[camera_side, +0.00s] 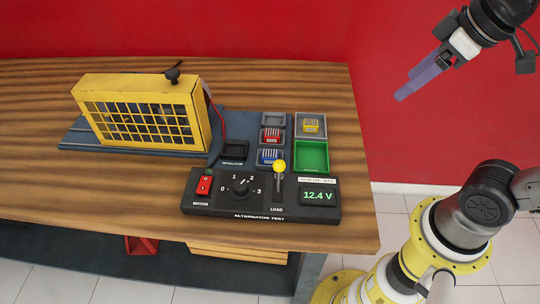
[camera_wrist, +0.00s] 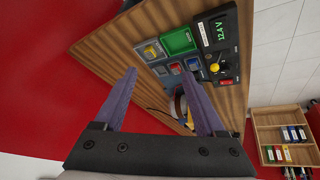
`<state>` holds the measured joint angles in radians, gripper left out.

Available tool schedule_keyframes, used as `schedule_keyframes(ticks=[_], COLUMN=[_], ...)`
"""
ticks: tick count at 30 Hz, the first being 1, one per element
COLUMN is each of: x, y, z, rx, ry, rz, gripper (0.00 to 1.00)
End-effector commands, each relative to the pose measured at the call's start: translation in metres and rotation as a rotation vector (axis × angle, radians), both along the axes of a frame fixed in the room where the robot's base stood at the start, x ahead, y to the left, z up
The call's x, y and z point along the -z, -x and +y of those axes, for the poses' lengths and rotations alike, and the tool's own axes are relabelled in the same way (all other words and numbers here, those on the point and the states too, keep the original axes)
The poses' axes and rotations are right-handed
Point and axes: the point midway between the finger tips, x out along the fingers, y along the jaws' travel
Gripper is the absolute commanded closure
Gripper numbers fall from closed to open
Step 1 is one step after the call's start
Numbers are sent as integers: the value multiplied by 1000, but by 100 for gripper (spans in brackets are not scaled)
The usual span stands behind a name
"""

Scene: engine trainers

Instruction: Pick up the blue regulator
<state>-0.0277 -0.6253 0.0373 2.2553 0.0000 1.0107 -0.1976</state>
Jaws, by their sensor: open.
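The blue regulator (camera_side: 270,156) sits in a grey tray slot behind the control panel in the side view. My gripper (camera_side: 402,90) is open and empty, high up and right of the table, well apart from the regulators. Its two purple fingers show wide apart in the wrist view (camera_wrist: 168,100).
The panel (camera_side: 225,212) has a red motor switch, dial, yellow-knobbed load lever (camera_side: 279,167) close to the blue regulator, and a 12.4 V display. A green tray (camera_side: 312,156) and an empty regulator socket (camera_side: 235,149) are nearby. A yellow caged unit (camera_side: 140,112) stands left.

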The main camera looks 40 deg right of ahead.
Motion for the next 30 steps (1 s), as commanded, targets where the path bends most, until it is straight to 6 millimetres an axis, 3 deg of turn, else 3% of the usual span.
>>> schedule_keyframes(ticks=[3,8,11,16,21,30], x=[-15,-17,-8,26,67,107], y=[-39,-96,-130,-178,-201,-198], z=[12,37,57,97,129,145], rx=[-107,-250,-335,-454,-516,-553], ry=[32,69,88,116,131,144], rz=[60,149,209,311,392,454], gripper=[28,28,28,28,28,28])
